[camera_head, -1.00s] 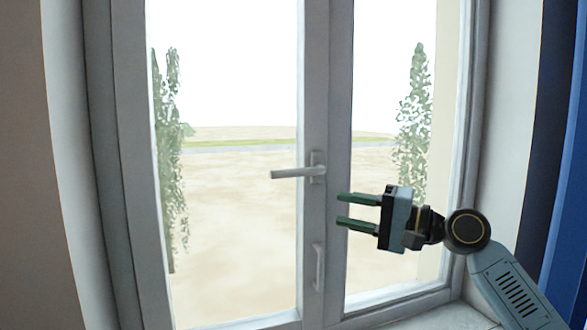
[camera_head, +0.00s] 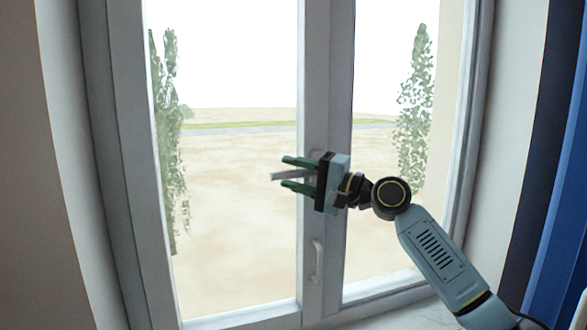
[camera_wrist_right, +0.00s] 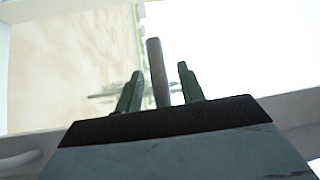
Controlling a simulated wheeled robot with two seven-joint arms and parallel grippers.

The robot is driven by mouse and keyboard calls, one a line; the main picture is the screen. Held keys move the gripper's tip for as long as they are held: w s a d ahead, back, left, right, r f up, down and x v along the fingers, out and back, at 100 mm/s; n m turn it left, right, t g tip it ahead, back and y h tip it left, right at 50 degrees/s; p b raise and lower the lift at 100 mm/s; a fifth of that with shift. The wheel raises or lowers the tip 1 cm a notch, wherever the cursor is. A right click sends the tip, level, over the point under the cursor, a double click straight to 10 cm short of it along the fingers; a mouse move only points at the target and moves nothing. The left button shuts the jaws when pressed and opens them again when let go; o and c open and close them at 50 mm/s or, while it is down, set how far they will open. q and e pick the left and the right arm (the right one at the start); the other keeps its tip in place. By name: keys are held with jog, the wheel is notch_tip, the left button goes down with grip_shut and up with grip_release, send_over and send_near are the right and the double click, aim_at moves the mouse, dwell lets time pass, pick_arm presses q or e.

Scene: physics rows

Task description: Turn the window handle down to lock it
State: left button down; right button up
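The grey window handle (camera_head: 278,176) sticks out to the left, roughly level, from the middle frame post of the window. My right gripper (camera_head: 285,174) is open, with one green finger above the handle and one below it in the head view. The gripper body hides the handle's pivot and most of its length. In the right wrist view the handle (camera_wrist_right: 157,72) stands between the two spread fingers of my right gripper (camera_wrist_right: 158,88), with a gap showing on each side. My left gripper is not in view.
A fixed pull grip (camera_head: 317,262) sits lower on the middle post (camera_head: 313,230). The windowsill (camera_head: 400,314) runs along the bottom right. A blue curtain-like panel (camera_head: 560,180) stands at the far right. Trees show outside the glass.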

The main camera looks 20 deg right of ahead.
jog(key=shift+w+a, duration=0.1)
jog(key=shift+c, duration=0.2)
grip_shut()
